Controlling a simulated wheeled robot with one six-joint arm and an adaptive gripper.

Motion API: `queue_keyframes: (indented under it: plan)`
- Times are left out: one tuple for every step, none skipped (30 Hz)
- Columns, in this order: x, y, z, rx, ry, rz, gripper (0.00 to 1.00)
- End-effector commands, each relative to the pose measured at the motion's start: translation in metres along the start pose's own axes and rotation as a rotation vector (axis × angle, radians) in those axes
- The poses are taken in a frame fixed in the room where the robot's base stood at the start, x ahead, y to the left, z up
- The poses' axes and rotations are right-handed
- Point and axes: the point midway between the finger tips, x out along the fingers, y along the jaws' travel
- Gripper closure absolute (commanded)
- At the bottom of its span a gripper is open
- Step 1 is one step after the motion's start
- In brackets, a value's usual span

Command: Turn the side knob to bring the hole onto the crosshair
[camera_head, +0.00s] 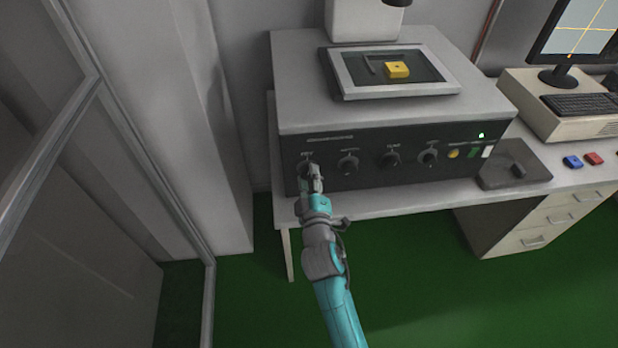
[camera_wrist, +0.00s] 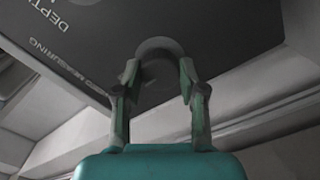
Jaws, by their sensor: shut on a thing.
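My gripper (camera_head: 310,178) reaches the leftmost knob on the black front panel (camera_head: 375,175) of the measuring machine. In the wrist view my gripper's fingers (camera_wrist: 160,76) stand on both sides of a round dark knob (camera_wrist: 158,48) and are shut on it. In the head view the gripper hides most of that knob. A yellow block (camera_head: 398,70) lies on the dark stage plate (camera_head: 425,68) on top of the machine. The monitor (camera_head: 588,22) at the upper right shows orange crosshair lines, partly cut off by the frame. Any hole on the screen is too small to tell.
Several more knobs, such as one at the panel's middle (camera_head: 391,159), sit to the right. A glass-panelled frame (camera_head: 125,130) stands left. Green floor is open in front.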

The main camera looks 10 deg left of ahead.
Motion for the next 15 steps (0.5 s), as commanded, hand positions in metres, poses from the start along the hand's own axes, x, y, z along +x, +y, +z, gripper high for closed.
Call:
queue_keyframes:
  plan:
    - [-0.0002,-0.0006,0.0,-0.003,0.0,-0.001,0.94]
    - [-0.0002,-0.0006,0.0,-0.005,0.0,-0.001,0.94]
    - [-0.0002,-0.0006,0.0,-0.006,0.0,-0.001,0.94]
    - [-0.0002,-0.0006,0.0,-0.006,0.0,-0.001,0.94]
    - [-0.0002,-0.0007,0.0,-0.006,0.0,-0.001,0.94]
    - [-0.0002,-0.0007,0.0,-0.006,0.0,-0.001,0.94]
    - [-0.0002,-0.0007,0.0,-0.006,0.0,-0.001,0.94]
    - [-0.0002,-0.0007,0.0,-0.006,0.0,-0.001,0.94]
    - [-0.0002,-0.0007,0.0,-0.006,0.0,-0.001,0.94]
    - [-0.0002,-0.0007,0.0,-0.006,0.0,-0.001,0.94]
    - [-0.0002,-0.0008,0.0,-0.006,0.0,-0.001,0.94]
    - [-0.0002,-0.0008,0.0,-0.006,0.0,-0.001,0.94]
    - [-0.0002,-0.0008,0.0,-0.006,0.0,-0.001,0.54]
    - [-0.0002,-0.0008,0.0,-0.005,0.0,-0.001,0.47]
    - [-0.0002,-0.0008,0.0,-0.005,0.0,-0.001,0.37]
